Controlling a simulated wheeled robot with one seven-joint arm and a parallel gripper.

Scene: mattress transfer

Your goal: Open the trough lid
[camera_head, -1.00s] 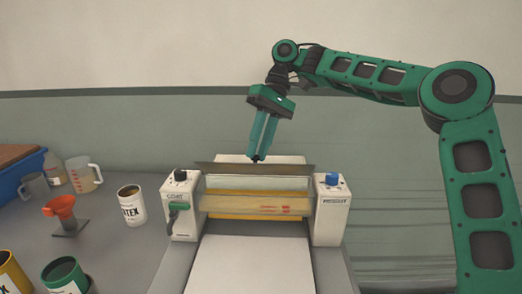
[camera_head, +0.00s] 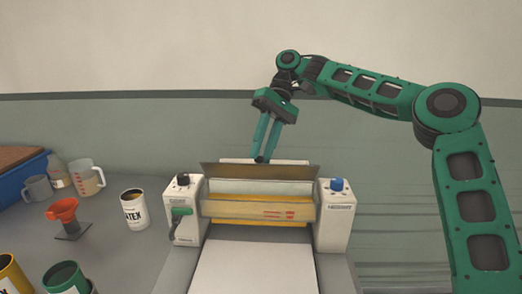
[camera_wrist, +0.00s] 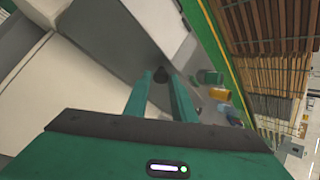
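The trough lid (camera_head: 235,171) is a grey-brown plate across the top of the coating machine, tilted up with its broad face towards the head camera. Below it the trough (camera_head: 258,209) shows a pale yellowish band and a yellow strip. My gripper (camera_head: 262,159) reaches down from above to the lid's upper edge. In the wrist view its two green fingers (camera_wrist: 161,78) stand a little apart, with a small dark part of the lid, apparently a knob, between their tips. The contact itself is small and partly hidden.
White end blocks flank the trough, with a black knob (camera_head: 183,179) and green lever (camera_head: 180,212) left and a blue knob (camera_head: 337,184) right. A latex can (camera_head: 134,211), orange funnel (camera_head: 62,208), measuring jug (camera_head: 87,178) and green can (camera_head: 65,277) stand on the left table.

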